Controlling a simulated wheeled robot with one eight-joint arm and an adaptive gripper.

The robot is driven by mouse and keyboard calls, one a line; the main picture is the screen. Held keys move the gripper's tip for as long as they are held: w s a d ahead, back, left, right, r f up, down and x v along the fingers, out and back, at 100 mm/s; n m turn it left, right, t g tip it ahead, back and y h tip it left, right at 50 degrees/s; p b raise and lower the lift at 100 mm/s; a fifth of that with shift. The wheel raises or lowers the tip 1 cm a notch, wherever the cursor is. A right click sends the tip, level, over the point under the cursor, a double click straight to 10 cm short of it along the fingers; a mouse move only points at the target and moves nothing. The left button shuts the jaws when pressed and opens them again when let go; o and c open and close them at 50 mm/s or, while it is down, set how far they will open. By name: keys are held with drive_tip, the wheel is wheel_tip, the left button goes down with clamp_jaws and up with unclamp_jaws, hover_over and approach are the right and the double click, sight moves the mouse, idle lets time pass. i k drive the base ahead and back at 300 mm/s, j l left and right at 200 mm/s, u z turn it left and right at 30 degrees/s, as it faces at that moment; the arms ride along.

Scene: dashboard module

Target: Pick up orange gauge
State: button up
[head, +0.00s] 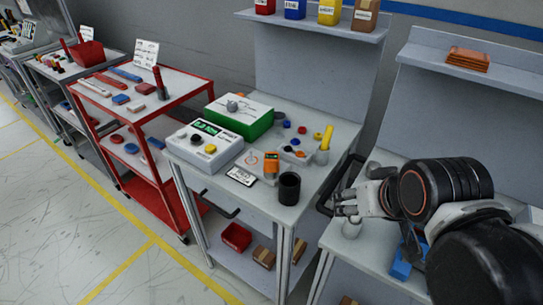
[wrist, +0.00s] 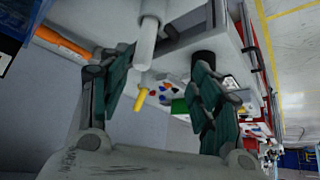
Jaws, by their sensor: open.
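The orange gauge (head: 271,163), a small upright orange body with a dark face, stands on the grey workbench (head: 312,185) in the middle of the head view. It is between the white box and the black cup. I cannot make out the gauge in the wrist view.
A black cup (head: 289,188) stands right of the gauge, with a white button box (head: 203,147) to its left. A green box (head: 239,115) and a tray (head: 296,153) of small parts lie behind. A white cylinder (head: 352,229) stands below my gripper.

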sight(272, 165)
drive_tip(key=j+z, duration=0.25)
drive_tip(key=j, duration=1)
drive_tip(key=z, duration=0.8)
drive_tip(key=k+j+z, duration=0.2)
drive_tip(key=j+z, duration=0.2)
drive_tip(key=k+j+z, duration=0.25)
drive_tip(key=j+z, duration=0.2)
drive_tip(key=k+j+z, duration=0.2)
drive_tip(key=z, duration=0.2)
drive_tip(key=k, duration=0.2)
